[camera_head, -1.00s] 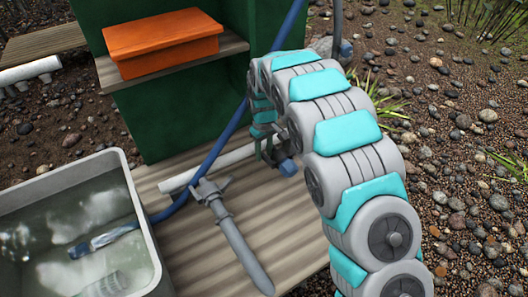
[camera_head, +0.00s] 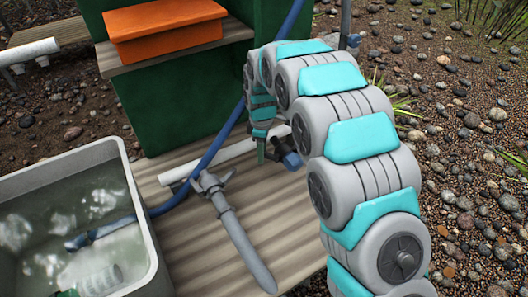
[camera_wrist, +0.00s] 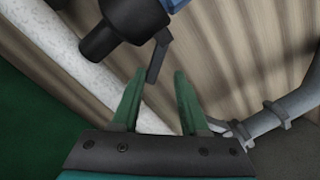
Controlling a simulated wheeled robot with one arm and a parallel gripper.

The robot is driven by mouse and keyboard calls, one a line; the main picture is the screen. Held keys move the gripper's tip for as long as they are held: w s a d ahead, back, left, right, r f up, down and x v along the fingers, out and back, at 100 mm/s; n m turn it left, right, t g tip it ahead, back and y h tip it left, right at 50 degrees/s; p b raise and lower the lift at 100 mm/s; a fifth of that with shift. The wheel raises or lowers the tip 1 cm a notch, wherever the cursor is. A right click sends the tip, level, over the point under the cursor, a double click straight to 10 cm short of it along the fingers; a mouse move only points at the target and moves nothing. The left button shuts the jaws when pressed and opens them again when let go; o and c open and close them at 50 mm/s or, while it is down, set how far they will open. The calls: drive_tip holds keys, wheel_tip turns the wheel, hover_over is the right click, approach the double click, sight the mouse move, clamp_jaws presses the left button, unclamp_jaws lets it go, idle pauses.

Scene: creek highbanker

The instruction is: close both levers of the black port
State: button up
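The black port (camera_head: 279,144) with a blue end (camera_head: 291,160) sits at the end of the white pipe on the bench, partly hidden by my arm in the head view. In the wrist view, the black port (camera_wrist: 118,27) is at the top, with a dark lever (camera_wrist: 157,58) sticking out from its body. I cannot make out a second lever. My gripper (camera_wrist: 160,74) is open, its two green fingers apart and pointing toward the port. The lever's tip appears between the fingertips in the picture; I cannot tell whether they touch. In the head view, my gripper (camera_head: 261,155) is just left of the port.
A grey fitting with a pipe (camera_head: 236,232) lies on the wooden bench (camera_head: 190,245) left of the port. A blue hose (camera_head: 221,138) runs behind it. A grey water tub (camera_head: 146,225) stands at left. A green wall (camera_head: 175,115) with an orange box (camera_head: 165,25) rises behind.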

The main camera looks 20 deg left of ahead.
wheel_tip(320, 180, up, 8)
drive_tip(key=s+r+n, duration=0.1)
drive_tip(key=n, duration=0.2)
drive_tip(key=s+d+r+m+p, duration=0.2)
drive_tip(key=s+d+r+m, duration=0.3)
drive_tip(key=d, duration=0.4)
drive_tip(key=s+d+r+m+p, duration=0.3)
drive_tip(key=s+d+r, duration=0.3)
drive_tip(key=d, duration=0.4)
drive_tip(key=shift+s+d+r+m+g, duration=0.2)
drive_tip(key=shift+s+r+m+g, duration=0.2)
drive_tip(key=shift+m, duration=0.5)
drive_tip(key=shift+f, duration=0.1)
